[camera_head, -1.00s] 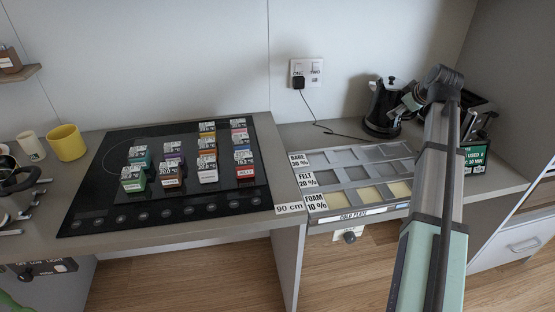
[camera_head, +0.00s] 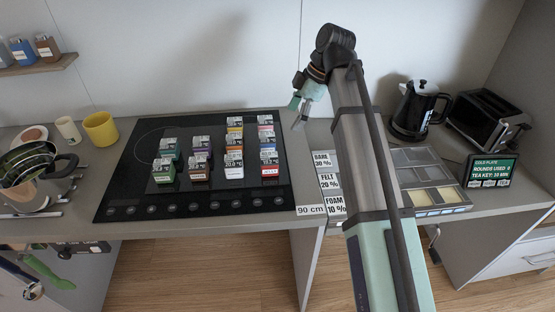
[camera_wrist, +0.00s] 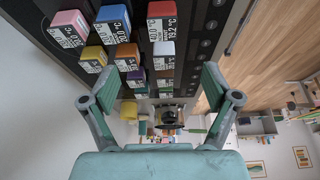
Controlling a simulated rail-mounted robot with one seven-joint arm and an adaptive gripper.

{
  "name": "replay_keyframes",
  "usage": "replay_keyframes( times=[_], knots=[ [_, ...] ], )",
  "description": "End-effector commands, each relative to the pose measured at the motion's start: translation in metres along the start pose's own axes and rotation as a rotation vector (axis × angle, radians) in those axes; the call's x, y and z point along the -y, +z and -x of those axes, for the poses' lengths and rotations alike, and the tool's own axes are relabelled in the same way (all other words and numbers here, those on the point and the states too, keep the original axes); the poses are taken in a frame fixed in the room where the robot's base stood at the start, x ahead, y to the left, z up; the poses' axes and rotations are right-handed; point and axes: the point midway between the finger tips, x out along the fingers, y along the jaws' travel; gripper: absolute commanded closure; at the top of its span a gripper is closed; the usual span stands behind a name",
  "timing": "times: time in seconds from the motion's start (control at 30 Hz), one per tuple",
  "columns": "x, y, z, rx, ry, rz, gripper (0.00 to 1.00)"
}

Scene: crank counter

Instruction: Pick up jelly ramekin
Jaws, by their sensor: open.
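Several small coloured ramekins with white temperature labels stand in rows on the black hob (camera_head: 118,180). The red one (camera_head: 269,172) is at the front right; it also shows at the top of the wrist view (camera_wrist: 161,9). Its name label is too small to read, so I cannot tell for certain which ramekin is jelly. My gripper (camera_head: 299,124) is open and empty, in the air to the right of the ramekins and above the hob's right edge. In the wrist view its two fingers (camera_wrist: 160,88) are spread wide, with ramekins beyond them.
A cold plate with tray sections (camera_head: 432,174) lies to the right, partly hidden by my arm. A kettle (camera_head: 412,115), a toaster (camera_head: 483,122) and a dark sign (camera_head: 491,171) stand there. Pans (camera_head: 35,170) and a yellow mug (camera_head: 100,129) are on the left.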

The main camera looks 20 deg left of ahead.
Motion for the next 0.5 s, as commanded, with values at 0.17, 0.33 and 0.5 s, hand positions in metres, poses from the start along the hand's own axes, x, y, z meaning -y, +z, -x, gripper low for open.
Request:
replay_keyframes(
  times=[0.17,0.33,0.5],
  knots=[
    [0.006,-0.011,-0.011,0.001,-0.025,0.024,0.12],
    [0.008,-0.011,-0.038,0.001,-0.026,0.023,0.12],
    [0.008,-0.011,-0.070,0.002,-0.025,0.022,0.12]
  ],
)
